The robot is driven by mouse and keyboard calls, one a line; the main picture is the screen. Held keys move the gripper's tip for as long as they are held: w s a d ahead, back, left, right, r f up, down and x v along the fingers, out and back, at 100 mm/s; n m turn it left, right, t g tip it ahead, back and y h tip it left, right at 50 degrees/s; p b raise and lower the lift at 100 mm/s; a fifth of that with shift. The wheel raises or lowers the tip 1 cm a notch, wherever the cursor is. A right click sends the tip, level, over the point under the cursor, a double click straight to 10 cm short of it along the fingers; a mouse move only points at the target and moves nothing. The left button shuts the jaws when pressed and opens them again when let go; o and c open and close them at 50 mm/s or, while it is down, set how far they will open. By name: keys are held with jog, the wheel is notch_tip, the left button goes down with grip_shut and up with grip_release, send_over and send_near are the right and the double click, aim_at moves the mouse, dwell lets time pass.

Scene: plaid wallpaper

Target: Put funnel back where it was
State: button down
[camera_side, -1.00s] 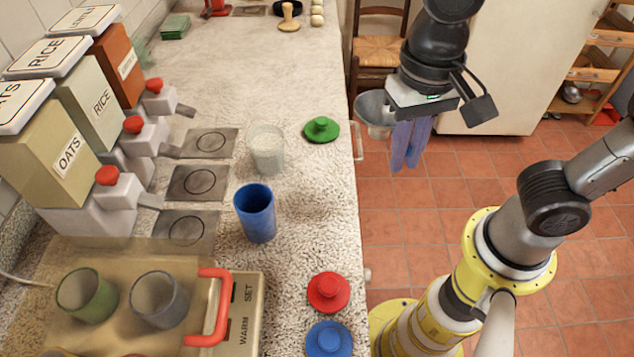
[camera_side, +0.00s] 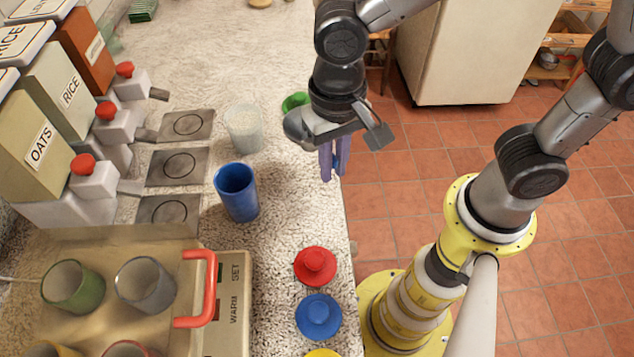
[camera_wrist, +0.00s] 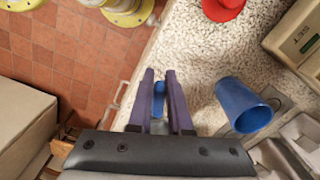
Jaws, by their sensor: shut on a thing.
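My gripper (camera_side: 332,175) hangs above the counter's right edge, its purple fingers pointing down and close together. Whether this blue part belongs to the funnel I cannot tell; the bowl is not visible there. A clear cup with pale contents (camera_side: 244,130) and a blue cup (camera_side: 238,192) stand upright on the counter, left of the gripper.
A green lid (camera_side: 294,101) lies partly hidden behind my gripper. Red (camera_side: 315,265) and blue (camera_side: 320,315) lids lie along the near right edge. Dispensers (camera_side: 95,180) line the left, beside dark square pads (camera_side: 178,166). A tray with a red handle (camera_side: 197,290) holds cups.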

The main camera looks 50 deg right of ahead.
aim_at(317, 199)
jog(key=shift+w+a+f, duration=0.3)
jog(key=shift+w+f, duration=0.05)
jog(key=shift+f, duration=0.2)
jog(key=shift+w+a+f, duration=0.25)
jog(key=shift+w+f, duration=0.1)
jog(key=shift+f, duration=0.15)
jog(key=shift+w+a+f, duration=0.1)
jog(key=shift+w+f, duration=0.05)
jog(key=shift+f, duration=0.8)
jog(key=shift+w+a+f, duration=0.1)
jog(key=shift+f, duration=0.85)
jog(key=shift+f, duration=0.15)
jog(key=c, duration=0.8)
grip_release()
jog(key=shift+c, duration=0.2)
notch_tip(317, 199, up, 12)
jog(key=s+d+r+n+t, duration=0.2)
jog(key=s+d, duration=0.2)
jog(key=d, duration=0.6)
jog(key=s+d+r+n+t, duration=0.1)
jog(key=s+d, duration=0.4)
jog(key=d, duration=0.5)
jog(key=n+t, duration=0.1)
jog(key=t, duration=0.1)
jog(key=shift+r+n+t, duration=0.3)
jog(key=shift+r, duration=0.05)
